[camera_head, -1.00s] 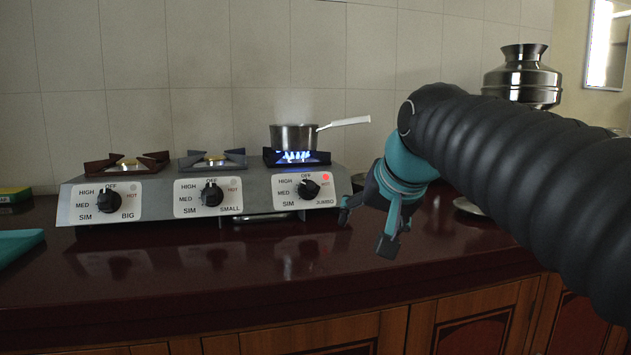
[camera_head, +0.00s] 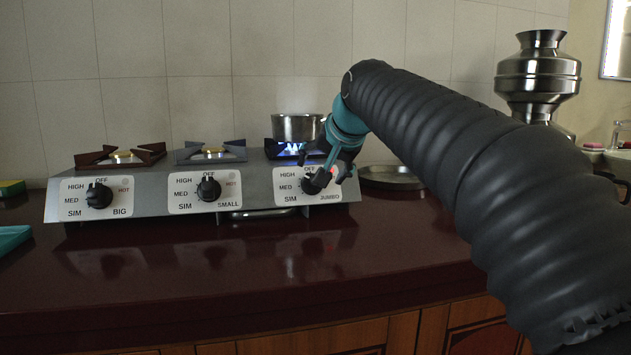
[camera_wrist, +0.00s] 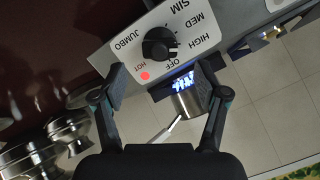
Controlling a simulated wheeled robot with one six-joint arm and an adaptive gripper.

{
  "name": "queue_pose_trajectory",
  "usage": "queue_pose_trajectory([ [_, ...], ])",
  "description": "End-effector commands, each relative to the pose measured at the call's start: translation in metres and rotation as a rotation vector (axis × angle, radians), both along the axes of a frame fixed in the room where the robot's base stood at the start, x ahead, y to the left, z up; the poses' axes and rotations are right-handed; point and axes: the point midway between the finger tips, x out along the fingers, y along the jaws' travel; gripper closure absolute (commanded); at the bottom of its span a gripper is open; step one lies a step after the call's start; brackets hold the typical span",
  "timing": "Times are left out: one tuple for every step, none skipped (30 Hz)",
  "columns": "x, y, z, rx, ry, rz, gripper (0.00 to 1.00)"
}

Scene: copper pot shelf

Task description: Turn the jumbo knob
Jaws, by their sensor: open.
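The jumbo knob (camera_head: 312,184) is a round black knob on the stove's right-hand white panel, marked HIGH, MED, SIM, OFF and JUMBO. In the wrist view the knob (camera_wrist: 158,44) lies just beyond and between my fingertips, with a red HOT light (camera_wrist: 144,75) beside it. My gripper (camera_wrist: 160,72) is open and empty, its two fingers apart. In the head view my gripper (camera_head: 328,180) is in front of the jumbo panel and covers part of it. Whether a finger touches the knob I cannot tell. The jumbo burner (camera_head: 290,150) burns with a blue flame.
A steel pot (camera_head: 296,127) sits over the flame; its handle (camera_wrist: 166,132) shows in the wrist view. The small knob (camera_head: 208,188) and big knob (camera_head: 98,195) are further left. A steel tray (camera_head: 390,177) and tall steel vessel (camera_head: 538,85) stand right. The front counter (camera_head: 240,270) is clear.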

Motion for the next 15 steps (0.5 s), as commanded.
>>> queue_pose_trajectory([
  [0.007,0.004,-0.008,-0.001,0.004,0.000,0.27],
  [0.011,0.005,-0.011,-0.001,0.004,0.001,0.27],
  [0.016,0.007,-0.015,-0.001,0.002,0.000,0.27],
  [0.019,0.009,-0.018,-0.001,0.003,0.001,0.27],
  [0.022,0.010,-0.021,-0.001,0.003,0.001,0.27],
  [0.026,0.011,-0.024,-0.001,0.003,0.001,0.27],
  [0.028,0.012,-0.026,-0.001,0.002,0.001,0.27],
  [0.031,0.013,-0.028,-0.001,0.001,0.000,0.27],
  [0.033,0.014,-0.031,-0.001,0.002,0.001,0.27],
  [0.035,0.015,-0.033,-0.001,0.002,0.001,0.27],
  [0.037,0.016,-0.034,-0.001,0.002,0.001,0.27],
  [0.038,0.016,-0.035,-0.001,0.002,0.001,0.27],
  [0.039,0.017,-0.036,-0.001,0.001,0.000,0.27],
  [0.040,0.017,-0.036,-0.001,0.001,0.000,0.27],
  [0.040,0.017,-0.037,-0.001,0.000,0.000,0.27],
])
